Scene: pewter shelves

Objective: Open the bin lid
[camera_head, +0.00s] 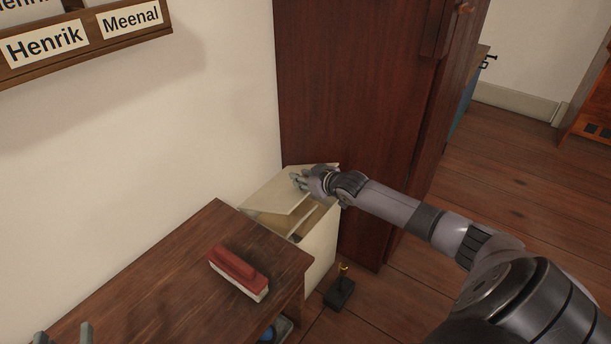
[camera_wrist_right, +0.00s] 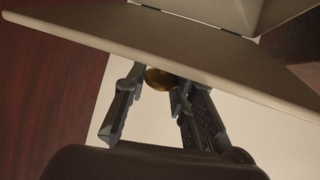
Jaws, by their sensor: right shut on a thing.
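The cream bin (camera_head: 322,246) stands between the wooden bench and the dark red cabinet. Its lid (camera_head: 277,196) is partly raised and tilted, with a dark gap into the bin showing below it. My right gripper (camera_head: 298,180) is at the lid. In the right wrist view, the fingers (camera_wrist_right: 152,100) are on either side of a round brass knob (camera_wrist_right: 160,79) at the lid's edge (camera_wrist_right: 190,55), and hold it. The grey fingertips of my left gripper (camera_head: 63,335) show at the bottom left, apart and empty.
A red and white brush (camera_head: 238,272) lies on the wooden bench (camera_head: 160,275). A small dark object with a brass top (camera_head: 341,290) stands on the floor before the bin. The tall cabinet (camera_head: 350,100) rises close behind the bin. Open floor (camera_head: 500,190) lies to the right.

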